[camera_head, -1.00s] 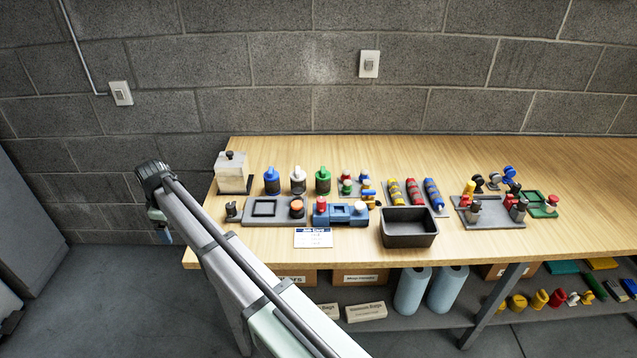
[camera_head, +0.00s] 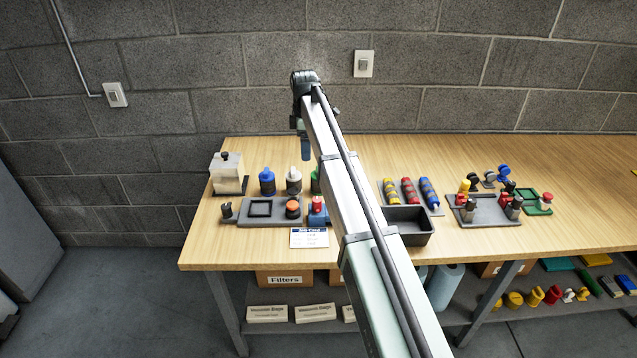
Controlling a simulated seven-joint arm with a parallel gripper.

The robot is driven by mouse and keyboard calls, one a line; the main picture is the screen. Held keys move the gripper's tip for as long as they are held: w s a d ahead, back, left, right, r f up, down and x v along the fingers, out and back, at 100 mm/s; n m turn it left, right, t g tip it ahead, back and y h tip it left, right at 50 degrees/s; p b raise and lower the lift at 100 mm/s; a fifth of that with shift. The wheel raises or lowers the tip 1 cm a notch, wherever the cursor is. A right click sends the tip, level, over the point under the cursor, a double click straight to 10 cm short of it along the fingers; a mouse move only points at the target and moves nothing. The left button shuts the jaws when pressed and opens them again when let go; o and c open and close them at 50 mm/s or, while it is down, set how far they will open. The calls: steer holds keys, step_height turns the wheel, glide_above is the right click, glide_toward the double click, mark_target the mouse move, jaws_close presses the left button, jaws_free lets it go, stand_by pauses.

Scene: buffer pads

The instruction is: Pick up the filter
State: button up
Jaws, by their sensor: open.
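A cardboard box with a label reading "Filters" (camera_head: 284,280) is on the shelf under the bench. No single loose item can be told for sure as the filter. Candidates on the bench top are the banded yellow (camera_head: 391,191), red (camera_head: 409,190) and blue (camera_head: 428,191) cylinders lying side by side on a grey tray. My gripper (camera_head: 306,152) hangs at the end of my raised arm, above the back of the bench and left of these cylinders. It is small in view, open, and nothing shows in it.
A dark open bin (camera_head: 410,238) stands in front of the cylinders, partly behind my arm. Blue (camera_head: 267,182) and white (camera_head: 293,181) bottles, a grey fixture (camera_head: 240,213), a job card (camera_head: 309,238) and a grey tray (camera_head: 483,212) stand nearby. The right bench is mostly clear.

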steer(key=d+f, duration=0.1)
steer(key=f, duration=0.1)
steer(key=d+f, duration=0.1)
steer(key=f, duration=0.2)
steer(key=d+f, duration=0.2)
steer(key=shift+w+f, duration=0.4)
steer(key=shift+f, duration=2.75)
steer(key=shift+c, duration=0.3)
steer(key=c, duration=1.1)
